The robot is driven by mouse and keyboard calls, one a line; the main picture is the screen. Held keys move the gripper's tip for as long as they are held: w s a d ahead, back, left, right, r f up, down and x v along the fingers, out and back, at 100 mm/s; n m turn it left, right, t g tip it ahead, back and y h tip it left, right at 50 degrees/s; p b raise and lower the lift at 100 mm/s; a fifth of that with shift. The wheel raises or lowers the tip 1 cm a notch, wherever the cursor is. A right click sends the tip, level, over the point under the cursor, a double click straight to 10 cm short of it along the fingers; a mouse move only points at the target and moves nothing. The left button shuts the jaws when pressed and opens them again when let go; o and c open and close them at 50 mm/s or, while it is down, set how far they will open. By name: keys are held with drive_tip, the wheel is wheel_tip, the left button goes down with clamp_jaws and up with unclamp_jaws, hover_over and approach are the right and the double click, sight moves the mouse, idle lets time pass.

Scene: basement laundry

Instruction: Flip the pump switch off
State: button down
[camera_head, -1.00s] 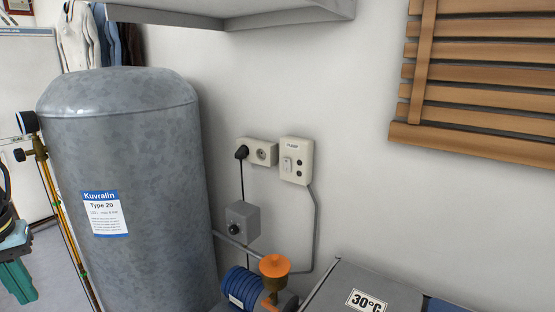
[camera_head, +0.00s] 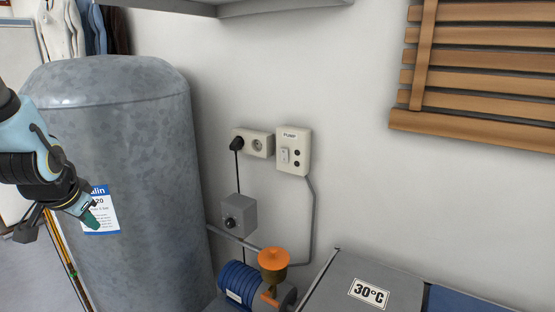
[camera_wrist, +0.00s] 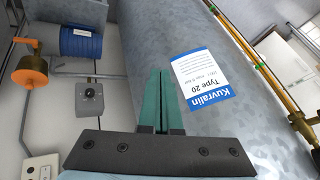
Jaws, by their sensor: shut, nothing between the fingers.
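The pump switch (camera_head: 285,155) is a small white rocker on a cream box (camera_head: 304,153) labelled PUMP, fixed to the wall right of the grey tank. Two dark round knobs or buttons sit beside the rocker. In the wrist view the cream box (camera_wrist: 40,168) shows partly at the lower left edge. My gripper (camera_head: 92,220) is in front of the tank at the left, well left of the switch and apart from it. Its green fingers (camera_wrist: 160,98) are shut together and empty in the wrist view.
The grey tank (camera_head: 130,150) with a Kuvralin label (camera_wrist: 202,80) stands between my gripper and the box. A socket with a black plug (camera_head: 237,143), a grey knob box (camera_head: 239,215), and a blue pump (camera_head: 238,282) with orange cap (camera_head: 273,258) are nearby. A shelf (camera_head: 250,8) overhangs.

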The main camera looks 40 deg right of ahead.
sight(284, 153)
drive_tip(key=s+d+r+m+t+h+b, duration=0.1)
drive_tip(key=d+m+h, duration=0.3)
drive_tip(key=d+m, duration=0.5)
drive_tip(key=s+d+r+m+h+b, duration=0.15)
drive_tip(key=d+m+h, duration=0.25)
drive_tip(key=d, duration=0.9)
drive_tip(key=s+d+r+m+g+h, duration=0.3)
drive_tip(key=s+d+m, duration=0.5)
drive_tip(key=d, duration=0.3)
drive_tip(key=shift+s+d+r+m+h, duration=0.25)
drive_tip(key=shift+r+m+h, duration=0.25)
drive_tip(key=shift+h, duration=0.4)
drive_tip(key=p+x, duration=0.1)
drive_tip(key=x, duration=0.3)
drive_tip(key=p+x, duration=0.2)
drive_tip(key=x, duration=0.3)
drive_tip(key=r+p+x, duration=0.1)
drive_tip(key=p+x, duration=0.1)
drive_tip(key=x, duration=0.2)
drive_tip(key=shift+d, duration=0.45)
